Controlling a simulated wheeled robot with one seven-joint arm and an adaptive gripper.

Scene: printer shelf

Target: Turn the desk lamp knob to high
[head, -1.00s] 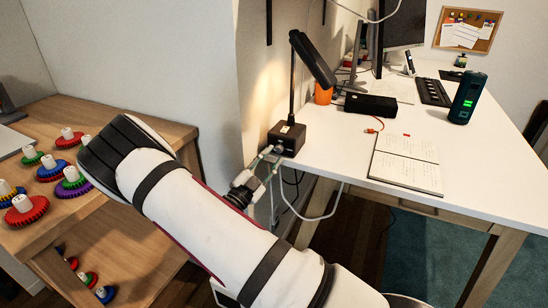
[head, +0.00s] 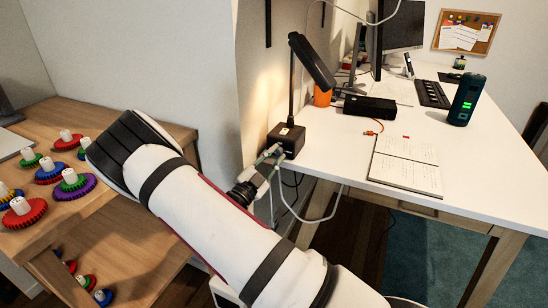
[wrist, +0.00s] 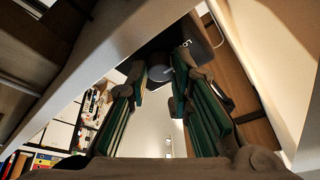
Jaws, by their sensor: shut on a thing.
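In the wrist view the two green-padded fingers (wrist: 160,82) flank the knob. The knob's pointer and setting cannot be read. In the head view the fingers cover the knob.
A notebook (head: 405,165), a black box (head: 370,107), an orange cup (head: 322,97) and a dark green cylinder (head: 467,98) are on the desk. White cables (head: 315,212) hang below the desk edge near my gripper. A wooden shelf (head: 150,245) with coloured gears is at left.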

